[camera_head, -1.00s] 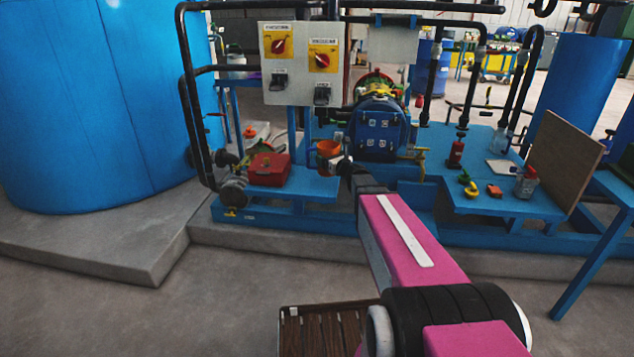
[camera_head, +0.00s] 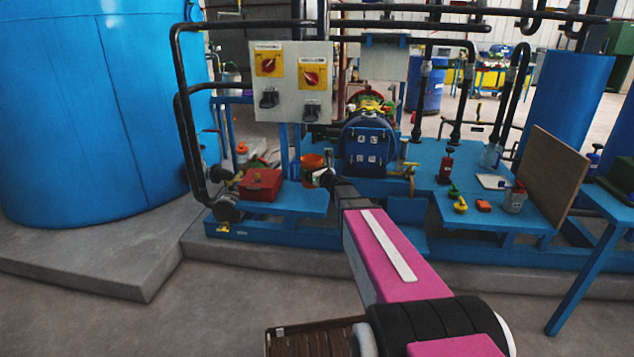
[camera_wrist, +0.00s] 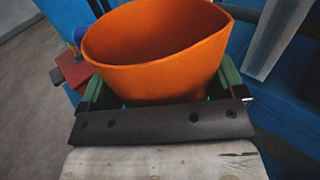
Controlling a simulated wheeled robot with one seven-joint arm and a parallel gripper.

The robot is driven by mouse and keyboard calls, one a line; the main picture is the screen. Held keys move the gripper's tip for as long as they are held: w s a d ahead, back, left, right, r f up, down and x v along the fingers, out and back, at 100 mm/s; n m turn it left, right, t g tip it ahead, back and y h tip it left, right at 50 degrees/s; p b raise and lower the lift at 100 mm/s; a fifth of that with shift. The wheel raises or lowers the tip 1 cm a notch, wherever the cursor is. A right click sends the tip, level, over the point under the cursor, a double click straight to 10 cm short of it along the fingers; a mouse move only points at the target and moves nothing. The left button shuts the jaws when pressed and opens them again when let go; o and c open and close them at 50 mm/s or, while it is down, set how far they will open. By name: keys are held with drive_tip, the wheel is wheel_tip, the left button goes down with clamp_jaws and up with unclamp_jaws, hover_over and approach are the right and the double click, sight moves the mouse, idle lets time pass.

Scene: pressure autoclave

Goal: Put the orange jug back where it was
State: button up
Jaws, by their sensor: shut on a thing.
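The orange jug (camera_wrist: 155,50) fills the middle of the wrist view, open at the top and roughly upright. My gripper (camera_wrist: 160,95) is shut on it, with a green finger on each side of its body. In the head view the orange jug (camera_head: 312,162) is small, at the end of my arm, in front of the blue skid between the red box and the blue round vessel. My gripper (camera_head: 322,178) is partly hidden there by my own arm. I cannot tell whether the jug's base touches the blue surface.
A red box (camera_head: 261,185) sits left of the jug on a blue platform (camera_head: 300,205). The blue vessel (camera_head: 367,145) stands to the right. A switch panel (camera_head: 291,82) and black pipes are above and behind. A brown board (camera_head: 550,170) leans at the right.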

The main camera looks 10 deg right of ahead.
drive_tip(key=shift+w+d+f, duration=0.25)
drive_tip(key=shift+d+f, duration=0.1)
drive_tip(key=shift+d, duration=0.15)
drive_tip(key=shift+w+d+f, duration=0.25)
drive_tip(key=shift+d+f, duration=0.1)
drive_tip(key=shift+d, duration=0.15)
drive_tip(key=shift+f, duration=1.95)
drive_tip(key=shift+f, duration=0.15)
drive_tip(key=o, duration=1)
drive_tip(key=shift+c, duration=0.2)
